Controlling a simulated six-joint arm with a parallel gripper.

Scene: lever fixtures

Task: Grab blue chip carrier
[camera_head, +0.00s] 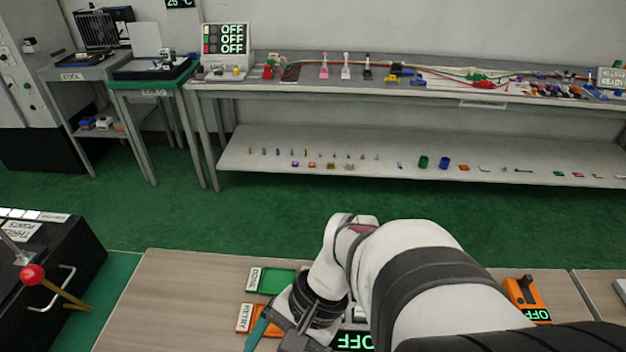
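My gripper (272,336) is low in the picture, over the wooden table, beside the orange RETRY tray (243,319). One teal finger shows at its left, and the frame's lower edge cuts off the fingertips. I cannot tell whether it is open or shut, or whether it holds anything. I cannot single out a blue chip carrier. Small blue items show far away, among them a blue piece (86,123) on the left table's lower shelf and a blue cup-like piece (445,163) on the long lower shelf.
A green DONE tray (276,281) lies behind the RETRY tray. An orange fixture (524,294) with an OFF display is at the right. A black cabinet (60,285) with a red-knobbed lever (33,275) stands at the left. My arm covers the table's middle. Green floor lies beyond.

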